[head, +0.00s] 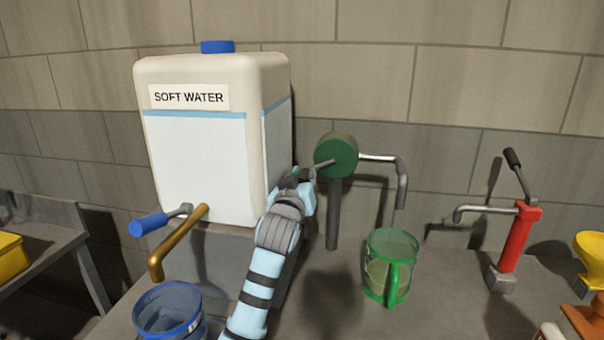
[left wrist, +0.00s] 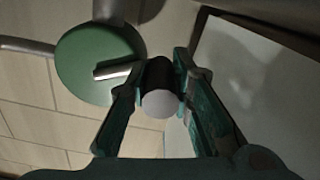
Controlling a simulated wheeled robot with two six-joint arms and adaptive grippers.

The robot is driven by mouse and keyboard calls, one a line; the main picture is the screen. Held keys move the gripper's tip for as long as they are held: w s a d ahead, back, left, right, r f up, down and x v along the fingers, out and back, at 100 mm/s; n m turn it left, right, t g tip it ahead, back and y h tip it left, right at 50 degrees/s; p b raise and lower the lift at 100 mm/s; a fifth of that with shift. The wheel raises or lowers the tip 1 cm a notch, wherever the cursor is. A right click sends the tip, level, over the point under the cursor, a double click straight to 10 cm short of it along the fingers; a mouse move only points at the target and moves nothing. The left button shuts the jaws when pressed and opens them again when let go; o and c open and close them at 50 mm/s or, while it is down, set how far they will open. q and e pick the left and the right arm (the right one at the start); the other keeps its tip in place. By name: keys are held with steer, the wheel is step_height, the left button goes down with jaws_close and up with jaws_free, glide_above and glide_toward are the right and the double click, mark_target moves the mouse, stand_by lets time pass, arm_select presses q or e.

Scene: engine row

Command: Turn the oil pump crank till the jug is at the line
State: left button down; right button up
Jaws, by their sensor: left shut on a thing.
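The oil pump has a round green body (head: 336,155) on a dark post, with a metal spout bending down at its right. Its crank arm points left toward my left gripper (head: 298,182). In the left wrist view, the two fingers of my left gripper (left wrist: 160,95) are shut on the dark crank handle (left wrist: 158,72), whose pale round end faces the camera. The green see-through jug (head: 378,275) stands upright under the spout with some yellowish liquid low inside. I cannot make out its line clearly. My right gripper is not in view.
A white SOFT WATER tank (head: 195,165) with a brass spout (head: 178,240) and blue-handled tap stands left, close to my left arm. A blue bucket (head: 168,312) is below it. A red hand pump (head: 519,238) stands right; a yellow funnel (head: 590,258) is at the right edge.

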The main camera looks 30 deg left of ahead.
arm_select(q)
steer(key=shift+w+d+f+n, duration=0.1)
steer(key=shift+d+f+n, duration=0.4)
steer(key=shift+n, duration=0.55)
steer(key=shift+w+d+f+n, duration=0.1)
steer(key=shift+d+f+n, duration=0.35)
steer(key=shift+n, duration=0.65)
steer(key=shift+w+d+f+n, duration=0.1)
steer(key=shift+d+f+n, duration=0.25)
steer(key=shift+f+n, duration=0.5)
steer(key=shift+r, duration=0.15)
steer(key=c, duration=1.4)
jaws_free()
steer(key=shift+d, duration=0.15)
steer(key=shift+s+a, duration=0.1)
steer(key=shift+a, duration=0.1)
steer(key=v, duration=0.7)
steer(key=shift+s, duration=0.1)
